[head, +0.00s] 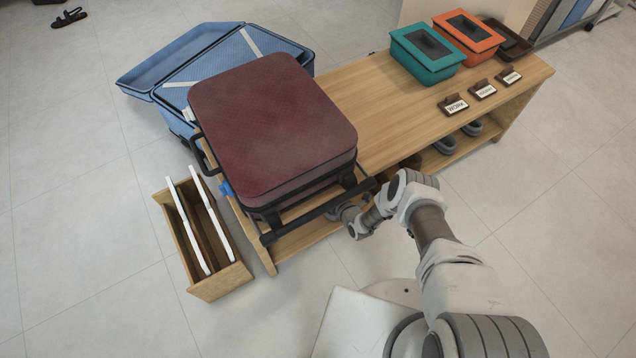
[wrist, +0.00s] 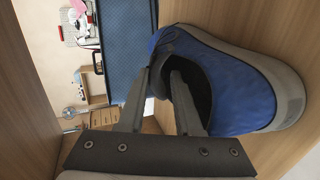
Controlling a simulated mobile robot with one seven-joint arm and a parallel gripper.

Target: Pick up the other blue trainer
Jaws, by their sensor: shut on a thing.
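The blue trainer (wrist: 238,88) with a grey sole fills the right of the wrist view, between wooden surfaces of the bench. My gripper (wrist: 160,78) is shut on its side wall near the opening, one finger inside the shoe and the other outside. In the head view my arm reaches in under the bench top beside the maroon suitcase, and the gripper and trainer are mostly hidden there.
A wooden rack (head: 215,285) with white panels stands at left. Teal (head: 427,60) and orange (head: 467,35) boxes sit at the bench's far end. Grey shoes (head: 446,145) are on the shelf.

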